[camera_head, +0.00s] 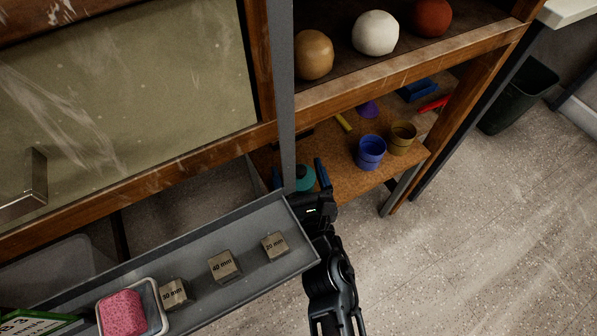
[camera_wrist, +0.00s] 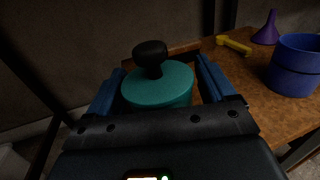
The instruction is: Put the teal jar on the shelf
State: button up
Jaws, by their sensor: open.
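The teal jar (camera_wrist: 158,87) has a round lid with a black knob and appears upright. It is between the two blue fingers of my gripper (camera_wrist: 160,72) in the wrist view. The fingers are open, one on each side; I cannot tell whether they touch it. In the head view the jar (camera_head: 305,178) is partly hidden by my gripper (camera_head: 300,174). It is at the left end of the lower wooden shelf (camera_head: 340,176). Its base is hidden, so I cannot tell what it rests on.
A blue pot (camera_head: 371,152), a yellow pot (camera_head: 403,137) and a purple funnel (camera_head: 368,109) stand on the lower shelf. Balls, including a white one (camera_head: 376,33), sit on the board above.

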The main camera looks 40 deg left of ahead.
jog(key=p+v, duration=0.1)
jog(key=v, duration=1.1)
jog(key=shift+p, duration=0.4)
jog(key=s+d+r+m+t+h, duration=0.2)
jog(key=s+d+m+h, duration=0.2)
jog(key=d+m, duration=0.7)
jog(key=s+d+r+m+t+h, duration=0.25)
jog(key=s+d+m, duration=0.25)
jog(key=d+m, duration=0.65)
jog(key=s+d+r+m+h, duration=0.4)
jog(key=s+d+r+m, duration=0.1)
jog(key=m, duration=0.7)
jog(key=s+d+r+m+h, duration=0.3)
jog(key=s+d+r+m, duration=0.3)
jog(key=m, duration=0.6)
jog(key=shift+r+g+h, duration=0.35)
jog(key=shift+r, duration=0.15)
